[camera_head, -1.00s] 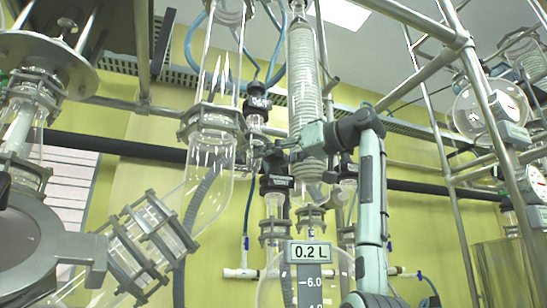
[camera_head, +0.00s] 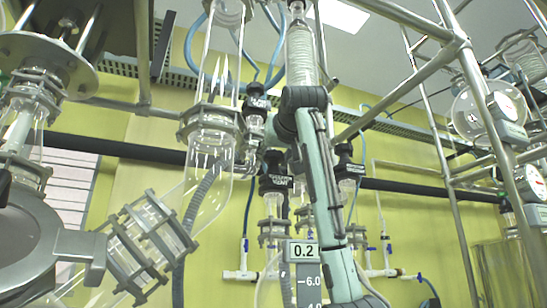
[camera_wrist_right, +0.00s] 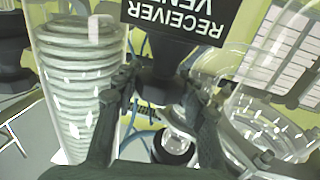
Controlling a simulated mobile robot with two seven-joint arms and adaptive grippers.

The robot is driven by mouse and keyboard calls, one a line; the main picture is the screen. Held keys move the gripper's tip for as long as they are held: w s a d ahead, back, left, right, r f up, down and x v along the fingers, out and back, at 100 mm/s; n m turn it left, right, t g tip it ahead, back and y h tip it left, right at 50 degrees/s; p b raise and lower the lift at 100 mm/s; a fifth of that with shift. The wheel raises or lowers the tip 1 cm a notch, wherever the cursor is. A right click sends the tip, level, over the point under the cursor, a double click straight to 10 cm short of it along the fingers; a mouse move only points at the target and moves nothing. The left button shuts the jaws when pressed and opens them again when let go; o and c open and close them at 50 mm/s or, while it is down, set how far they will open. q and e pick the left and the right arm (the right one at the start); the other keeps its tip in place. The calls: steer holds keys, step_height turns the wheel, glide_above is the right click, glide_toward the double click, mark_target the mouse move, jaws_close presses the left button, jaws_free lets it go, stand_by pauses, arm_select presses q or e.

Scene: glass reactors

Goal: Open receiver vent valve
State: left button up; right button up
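The receiver vent valve (camera_head: 257,88) is a black valve part with a black label, left of the coil glass in the head view. In the right wrist view the label (camera_wrist_right: 185,22) reads RECEIVER and part of VENT, upside down. My right gripper (camera_wrist_right: 160,92) has its dark fingers spread on either side of the dark valve body (camera_wrist_right: 163,78). The fingers look open; I cannot tell whether either touches it. In the head view my right wrist bends toward this valve and hides part of the glass behind it. My left gripper is not in view.
The coil condenser (camera_head: 301,58) stands close to the right of the valve, and a glass vessel (camera_head: 212,130) close to its left. Other labelled black valves (camera_head: 275,183) are lower down. Metal frame bars (camera_head: 400,85) cross the right side.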

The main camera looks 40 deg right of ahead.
steer(key=shift+n+y, duration=0.3)
steer(key=shift+y, duration=0.1)
steer(key=shift+c, duration=0.4)
steer(key=shift+n+t+y, duration=0.5)
steer(key=shift+n+y, duration=0.2)
steer(key=shift+y, duration=0.4)
steer(key=n+y, duration=0.1)
steer(key=y, duration=0.1)
steer(key=n+y+p, duration=0.1)
steer(key=n+y, duration=0.1)
steer(key=y, duration=0.1)
steer(key=shift+d+r, duration=0.1)
steer(key=shift+r, duration=0.05)
steer(key=n+y, duration=0.2)
steer(key=shift+y, duration=0.4)
steer(key=shift+n+g+y, duration=0.3)
steer(key=shift+n+y, duration=0.5)
steer(key=shift+y, duration=0.4)
steer(key=o, duration=0.9)
steer(key=shift+a, duration=0.25)
steer(key=shift+o, duration=0.2)
steer(key=shift+d, duration=0.1)
